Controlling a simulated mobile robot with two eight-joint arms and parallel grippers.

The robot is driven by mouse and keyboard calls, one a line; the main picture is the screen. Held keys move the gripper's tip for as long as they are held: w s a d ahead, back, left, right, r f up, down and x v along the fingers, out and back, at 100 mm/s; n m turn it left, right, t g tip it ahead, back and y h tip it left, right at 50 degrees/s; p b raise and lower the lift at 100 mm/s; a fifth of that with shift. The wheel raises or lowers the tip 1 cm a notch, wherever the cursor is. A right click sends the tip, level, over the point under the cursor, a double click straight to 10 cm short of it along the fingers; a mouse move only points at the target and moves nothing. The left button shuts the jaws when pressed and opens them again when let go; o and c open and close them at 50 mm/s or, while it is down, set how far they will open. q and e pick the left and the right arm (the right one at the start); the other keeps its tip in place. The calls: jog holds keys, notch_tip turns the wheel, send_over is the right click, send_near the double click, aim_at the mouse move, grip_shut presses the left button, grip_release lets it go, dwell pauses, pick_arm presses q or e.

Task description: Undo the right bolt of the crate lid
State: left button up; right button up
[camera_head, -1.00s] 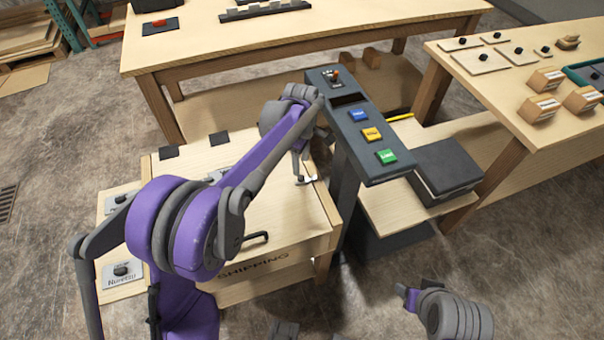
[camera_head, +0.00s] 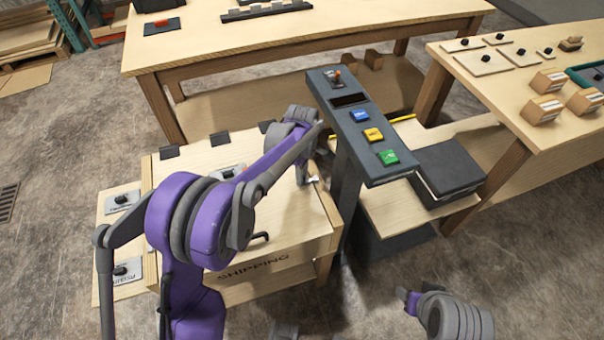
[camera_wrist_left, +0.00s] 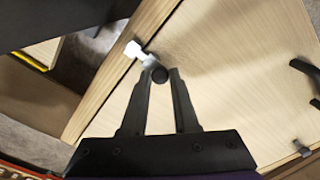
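The crate (camera_head: 270,266), marked SHIPPING, has a pale wooden lid (camera_head: 215,210). The right bolt (camera_head: 314,180) is a small silver piece near the lid's right edge. In the left wrist view the bolt (camera_wrist_left: 138,51) shows as a bright metal bar with a round black knob (camera_wrist_left: 160,74). My left gripper (camera_head: 302,178) is down at this bolt. In the wrist view its fingers (camera_wrist_left: 161,78) stand apart, with the knob between or just beyond their tips; contact is not clear. My right gripper (camera_head: 413,300) is at the lower right, away from the crate; its fingers are not clear.
A dark console (camera_head: 362,125) with blue, yellow and green buttons stands close right of the crate. A black box (camera_head: 448,168) lies on a low shelf beyond it. A black handle (camera_head: 257,237) is at the lid's front. Wooden tables stand behind and right.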

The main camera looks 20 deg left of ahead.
aim_at(293, 187)
pick_arm(q)
grip_shut()
dwell(0.9)
jog(key=shift+s+a, duration=0.4)
jog(key=shift+a, duration=0.2)
jog(key=shift+s+a, duration=0.4)
jog(key=shift+a, duration=0.2)
jog(key=shift+o, duration=1.6)
grip_release()
jog(key=o, duration=0.4)
jog(key=shift+a, duration=0.1)
jog(key=shift+o, duration=0.2)
